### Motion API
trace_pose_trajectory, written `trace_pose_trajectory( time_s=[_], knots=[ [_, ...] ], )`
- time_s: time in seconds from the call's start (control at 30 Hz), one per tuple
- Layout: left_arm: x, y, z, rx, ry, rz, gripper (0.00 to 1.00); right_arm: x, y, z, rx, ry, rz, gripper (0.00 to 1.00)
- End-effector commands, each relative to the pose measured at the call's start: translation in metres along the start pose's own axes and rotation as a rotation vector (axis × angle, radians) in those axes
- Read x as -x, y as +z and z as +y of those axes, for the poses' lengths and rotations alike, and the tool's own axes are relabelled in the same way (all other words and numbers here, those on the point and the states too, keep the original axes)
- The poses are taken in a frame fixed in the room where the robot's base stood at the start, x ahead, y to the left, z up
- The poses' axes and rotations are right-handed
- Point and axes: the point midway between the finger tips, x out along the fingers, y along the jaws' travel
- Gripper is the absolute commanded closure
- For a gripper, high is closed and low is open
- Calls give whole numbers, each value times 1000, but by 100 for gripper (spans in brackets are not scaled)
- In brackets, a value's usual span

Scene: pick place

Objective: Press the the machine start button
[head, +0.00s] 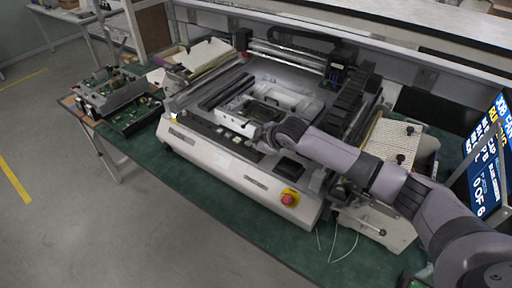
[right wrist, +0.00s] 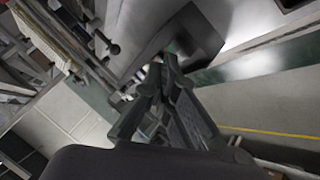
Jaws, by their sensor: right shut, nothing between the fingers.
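The machine (head: 215,152) is a white and grey benchtop unit on a green-topped bench. Its front ledge carries small dark controls; I cannot tell which is the start button. My right gripper (head: 256,138) is over the front ledge, left of a dark square pad (head: 289,168). Its fingers look closed and empty in the right wrist view (right wrist: 162,68). Contact with the machine cannot be told. My left gripper is not in view.
A screen (head: 490,150) stands at the right edge. Circuit boards and metal parts (head: 112,98) lie on the bench (head: 190,182) left of the machine. A beige ribbed block (head: 393,138) is behind my right arm. Open grey floor lies at the left.

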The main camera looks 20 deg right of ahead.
Motion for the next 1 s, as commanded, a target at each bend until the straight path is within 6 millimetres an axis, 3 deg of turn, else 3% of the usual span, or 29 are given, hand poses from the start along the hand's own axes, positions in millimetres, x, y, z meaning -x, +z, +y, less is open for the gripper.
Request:
trace_pose_trajectory(
  time_s=[0.13,0.57,1.0],
  knots=[
    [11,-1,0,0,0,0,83,7,-5,5,0,0,0,100],
    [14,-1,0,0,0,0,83,9,-7,7,0,1,1,100],
    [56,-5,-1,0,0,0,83,39,-29,29,-1,1,1,100]
  ],
)
